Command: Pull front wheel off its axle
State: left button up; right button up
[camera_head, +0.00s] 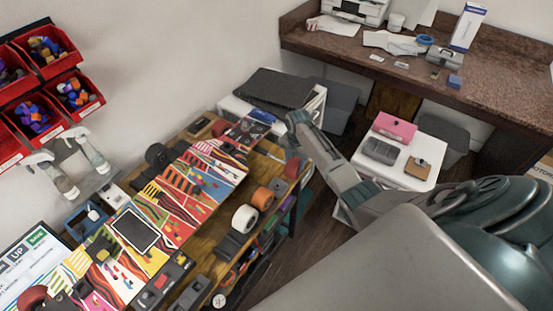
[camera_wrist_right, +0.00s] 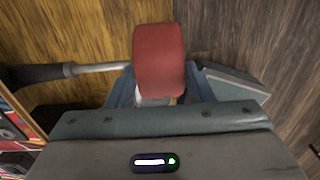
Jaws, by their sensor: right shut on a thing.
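My right gripper (camera_wrist_right: 160,88) is shut on a red wheel (camera_wrist_right: 159,60), which stands up between its jaws in the right wrist view. A silver rod with a dark thick end (camera_wrist_right: 95,67) reaches toward the wheel from the left. I cannot tell whether it is an axle or whether it touches the wheel. A brightly patterned board (camera_head: 185,200) lies along the bench. My left gripper is not in view.
A black wheel (camera_head: 157,154) is beside the board. Red bins (camera_head: 45,50) hang on the left wall. A white cabinet (camera_head: 424,150) stands to the right.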

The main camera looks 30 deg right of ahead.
jog(key=shift+r, duration=0.1)
jog(key=shift+s+d+r+p, duration=0.2)
jog(key=shift+s+r+p, duration=0.2)
jog(key=shift+r+p, duration=0.15)
jog(key=shift+s+d+r+p, duration=0.15)
jog(key=shift+s+r+p, duration=0.25)
jog(key=shift+p, duration=0.2)
jog(key=shift+s+d+r, duration=0.1)
jog(key=shift+s+r, duration=0.05)
jog(key=shift+s, duration=0.05)
jog(key=s+d+r, duration=0.1)
jog(key=s+r, duration=0.2)
jog(key=r, duration=0.1)
jog(key=shift+s+d+r, duration=0.2)
jog(key=shift+s+r, duration=0.1)
jog(key=shift+r, duration=0.05)
jog(key=shift+f, duration=0.1)
